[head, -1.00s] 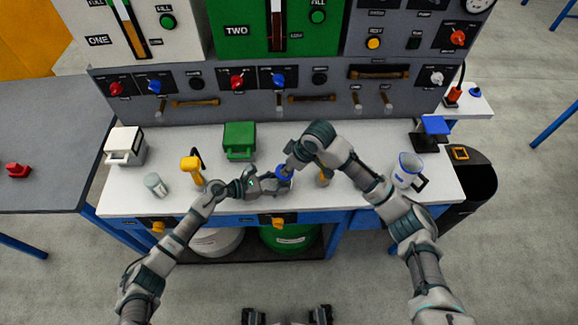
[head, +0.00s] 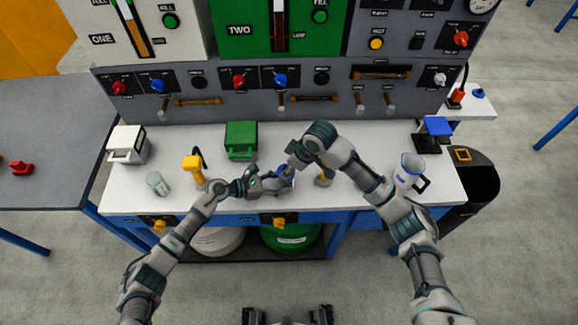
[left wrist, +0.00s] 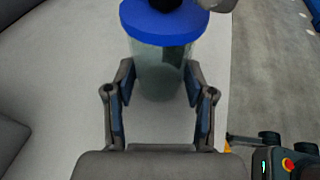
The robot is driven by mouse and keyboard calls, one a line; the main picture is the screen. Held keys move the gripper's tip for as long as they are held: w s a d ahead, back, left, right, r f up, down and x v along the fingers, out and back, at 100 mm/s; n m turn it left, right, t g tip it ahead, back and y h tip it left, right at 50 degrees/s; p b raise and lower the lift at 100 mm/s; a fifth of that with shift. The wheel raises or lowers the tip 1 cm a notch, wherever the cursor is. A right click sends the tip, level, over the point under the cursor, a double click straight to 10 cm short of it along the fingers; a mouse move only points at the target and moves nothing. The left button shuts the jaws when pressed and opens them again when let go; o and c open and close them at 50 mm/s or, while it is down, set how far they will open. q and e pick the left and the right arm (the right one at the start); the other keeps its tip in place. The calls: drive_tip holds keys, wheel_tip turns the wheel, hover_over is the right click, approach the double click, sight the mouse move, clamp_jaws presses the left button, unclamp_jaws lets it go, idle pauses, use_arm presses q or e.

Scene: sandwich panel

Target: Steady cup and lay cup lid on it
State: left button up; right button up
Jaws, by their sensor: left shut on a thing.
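The clear cup (left wrist: 160,72) stands upright on the bench between the two fingers of my left gripper (head: 279,184), which is shut on it. The blue cup lid (left wrist: 150,28) is over the cup's mouth in the left wrist view. It also shows as a small blue patch in the head view (head: 286,170). I cannot tell whether it is fully seated. My right gripper (head: 291,164) is at the lid from above, and a dark part of it overlaps the lid in the left wrist view. Its fingers are mostly hidden, so its opening is unclear.
On the white bench (head: 330,205) stand a green box (head: 241,140), a yellow-topped tool (head: 193,167), a grey jar (head: 157,183) and a white-and-blue pitcher (head: 409,171). The control panel (head: 250,92) rises behind. Another small object (head: 323,178) stands just right of the grippers.

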drive_tip(key=shift+o, duration=0.9)
drive_tip(key=shift+r, duration=0.1)
wheel_tip(320, 180, up, 7)
idle(0.3)
use_arm(q)
drive_tip(key=o, duration=0.8)
